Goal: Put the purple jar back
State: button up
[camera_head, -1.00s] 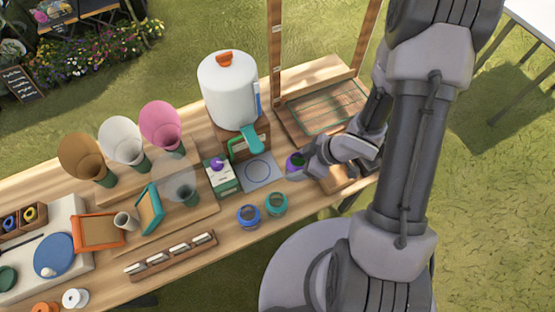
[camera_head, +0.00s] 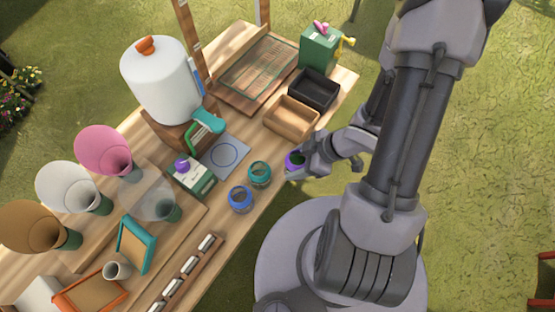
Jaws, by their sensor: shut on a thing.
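The purple jar (camera_head: 294,160) has a purple rim and something green inside. My gripper (camera_head: 303,164) is shut on it from the right and holds it near the table's front edge; I cannot tell how high above the table it is. A teal jar (camera_head: 259,173) and a blue jar (camera_head: 240,198) stand in a row to its left on the table. A grey mat with a blue circle (camera_head: 225,155) lies behind the teal jar and is bare.
A white dispenser (camera_head: 160,80) stands on a wooden block. A tan tray (camera_head: 292,117), a black tray (camera_head: 314,90) and a green box (camera_head: 320,47) are at the back right. A white-and-green box (camera_head: 191,176) and several paper cones are left.

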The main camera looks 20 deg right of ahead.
jog(key=w, duration=0.2)
jog(key=w+a, duration=0.1)
jog(key=w, duration=0.1)
jog(key=w+a, duration=0.1)
jog(key=w, duration=0.1)
jog(key=shift+a+f+p, duration=0.15)
jog(key=shift+f+p, duration=0.15)
jog(key=shift+p, duration=0.05)
grip_shut()
grip_release()
jog(key=shift+w+a, duration=0.25)
jog(key=shift+w, duration=0.4)
notch_tip(320, 180, down, 4)
jog(key=b, duration=0.3)
jog(key=shift+w+a, duration=0.1)
jog(key=shift+w, duration=0.05)
jog(key=shift+r, duration=0.2)
grip_shut()
jog(key=shift+f, duration=0.15)
jog(key=o, duration=1.5)
grip_release()
